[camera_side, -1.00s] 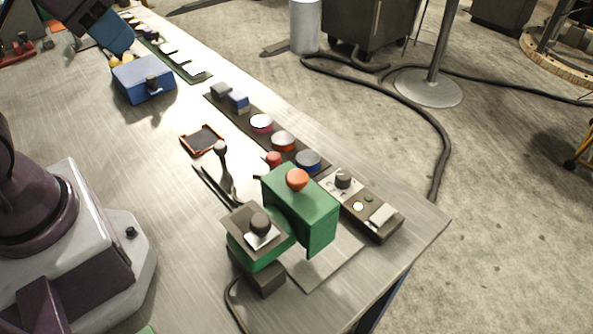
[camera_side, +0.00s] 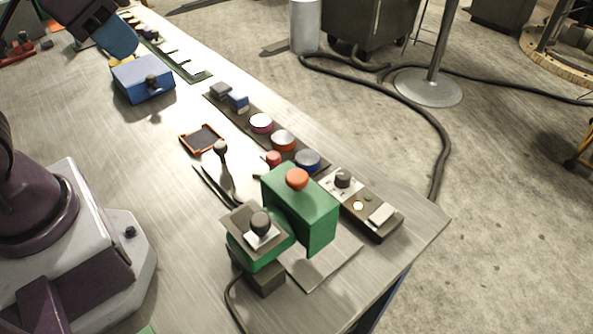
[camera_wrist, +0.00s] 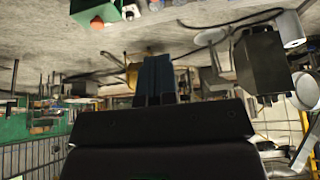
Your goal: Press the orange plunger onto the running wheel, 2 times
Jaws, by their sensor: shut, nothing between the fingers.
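The orange plunger (camera_side: 297,179) is a rounded cap on top of a green housing (camera_side: 315,218) near the table's front right corner. The wheel is not plainly visible; I cannot tell whether it turns. My gripper (camera_side: 122,46) is at the top left of the side view, near the blue box and far from the plunger. In the wrist view my gripper's dark blue fingers (camera_wrist: 155,75) are together and empty. A green block with an orange part (camera_wrist: 97,23), which looks like the housing and plunger, shows at that view's top left.
A green unit with a black knob (camera_side: 260,223) stands left of the housing, with an upright lever (camera_side: 221,150) behind it. A control box (camera_side: 372,217) sits to the right. A row of coloured buttons (camera_side: 283,141) runs behind. A blue box (camera_side: 143,79) stands farther back.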

